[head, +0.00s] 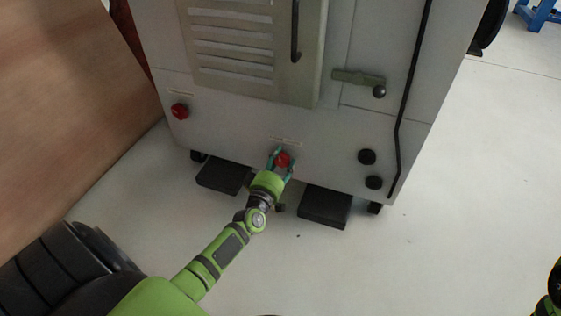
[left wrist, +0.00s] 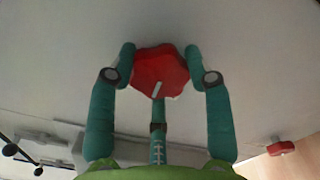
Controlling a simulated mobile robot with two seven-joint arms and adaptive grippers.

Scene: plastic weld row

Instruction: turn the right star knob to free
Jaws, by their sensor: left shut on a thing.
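The right star knob (head: 282,159) is red and sits low on the front of the grey cabinet (head: 230,130), below a small pale label strip. My left gripper (head: 281,156) is shut on it, with one finger on each side. In the left wrist view the lobed knob (left wrist: 160,70) lies between the teal fingertips of my left gripper (left wrist: 160,65). A short white mark shows on the knob's face, near its lower edge in that view. The other red star knob (head: 180,111) is at the cabinet's left; it also shows in the left wrist view (left wrist: 280,147). My right gripper is not in view.
Two dark pedals (head: 325,206) (head: 223,177) stand at the cabinet's foot. Two black round knobs (head: 367,157) (head: 374,182) are to the right. A lever with a ball end (head: 379,91) is above them. A brown panel (head: 70,90) stands left. The pale floor in front is clear.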

